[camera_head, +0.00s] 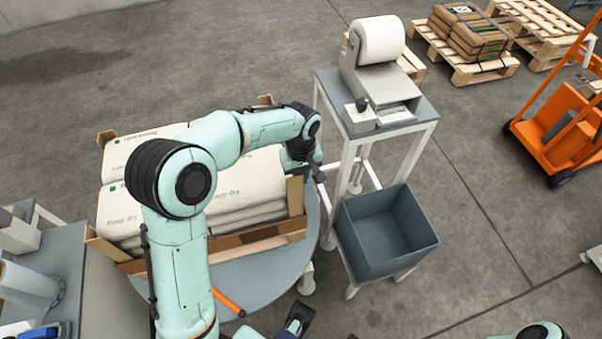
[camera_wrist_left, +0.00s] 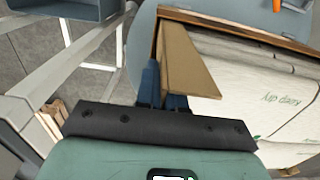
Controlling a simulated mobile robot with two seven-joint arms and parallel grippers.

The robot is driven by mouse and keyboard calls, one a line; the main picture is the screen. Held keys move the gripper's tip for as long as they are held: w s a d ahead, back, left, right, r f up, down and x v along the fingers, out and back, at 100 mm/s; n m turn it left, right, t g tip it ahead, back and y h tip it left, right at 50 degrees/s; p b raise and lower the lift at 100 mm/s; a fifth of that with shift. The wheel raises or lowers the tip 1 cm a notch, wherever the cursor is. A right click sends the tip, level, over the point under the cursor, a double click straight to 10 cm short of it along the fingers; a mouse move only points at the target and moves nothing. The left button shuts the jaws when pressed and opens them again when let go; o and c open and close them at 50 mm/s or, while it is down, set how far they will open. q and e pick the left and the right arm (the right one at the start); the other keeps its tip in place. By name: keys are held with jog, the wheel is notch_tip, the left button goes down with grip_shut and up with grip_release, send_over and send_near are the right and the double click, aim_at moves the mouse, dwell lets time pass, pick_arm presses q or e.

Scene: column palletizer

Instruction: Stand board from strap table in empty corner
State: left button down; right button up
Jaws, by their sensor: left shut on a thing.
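A tan corner board (camera_head: 295,194) stands at the front right corner of the sack stack (camera_head: 245,185), close against the sacks. My left gripper (camera_head: 312,174) is beside its upper part. In the left wrist view, the dark blue fingers (camera_wrist_left: 163,88) are shut on the board (camera_wrist_left: 188,62), whose angled faces run down toward the tray wall. The board's foot is partly hidden, so I cannot tell whether it touches the base. Boards also show at the other stack corners, such as the front left one (camera_head: 104,246). A dark gripper-like part (camera_head: 297,318), probably my right gripper, shows at the bottom edge; its jaws are unclear.
The stack sits in a low brown tray (camera_head: 262,239) on a round grey turntable (camera_head: 262,284). A white-framed table with a label machine (camera_head: 378,75) and a grey bin (camera_head: 388,232) stands close on the right. An orange handle (camera_head: 229,303) lies near the front.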

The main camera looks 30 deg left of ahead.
pick_arm(q)
jog(key=shift+f+b, duration=0.6)
jog(key=shift+f, duration=0.4)
jog(key=shift+s+f+b, duration=0.25)
jog(key=shift+f+b, duration=0.05)
jog(key=shift+f, duration=0.25)
pick_arm(e)
jog(key=shift+s+d+f, duration=0.15)
jog(key=shift+f, duration=0.75)
pick_arm(q)
jog(key=c, duration=1.2)
grip_release()
jog(key=shift+o, duration=0.2)
jog(key=shift+w+f, duration=0.1)
pick_arm(e)
jog(key=shift+f, duration=0.1)
pick_arm(q)
jog(key=shift+a, duration=0.1)
notch_tip(320, 180, up, 15)
jog(key=p, duration=0.3)
jog(key=shift+w+d, duration=0.25)
jog(key=shift+d, duration=0.1)
pick_arm(e)
jog(key=r, duration=0.1)
jog(key=w+r, duration=0.1)
jog(key=r, duration=0.1)
jog(key=shift+w+r, duration=0.25)
jog(key=shift+w, duration=0.1)
